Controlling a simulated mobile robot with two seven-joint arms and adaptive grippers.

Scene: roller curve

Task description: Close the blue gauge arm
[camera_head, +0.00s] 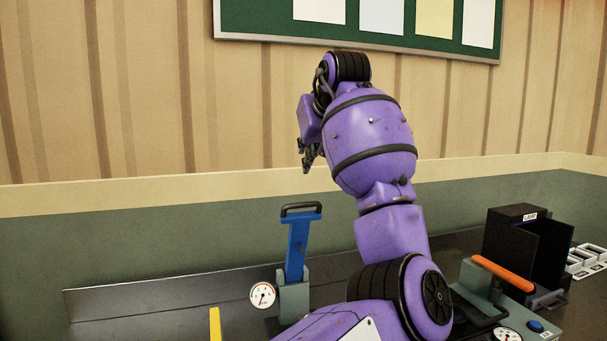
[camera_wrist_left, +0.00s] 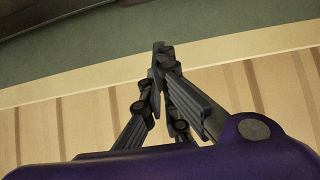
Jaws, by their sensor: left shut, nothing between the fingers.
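The blue gauge arm (camera_head: 298,245) stands nearly upright in the head view, with a black loop handle at its top. Its foot sits in a grey block (camera_head: 294,300) with a round white gauge (camera_head: 263,295) on the left side. My left gripper (camera_head: 307,160) is raised in front of the wall, above the blue arm in the picture and apart from it. Its fingers are shut and empty, and they meet in the left wrist view (camera_wrist_left: 160,52). My right gripper is not in view.
An orange handle (camera_head: 503,273) lies over a grey unit with a gauge (camera_head: 507,335) and blue button at right. Behind it is a black box (camera_head: 515,245) with a label. A yellow piece (camera_head: 215,325) stands at bottom left. A notice board (camera_head: 375,25) hangs above.

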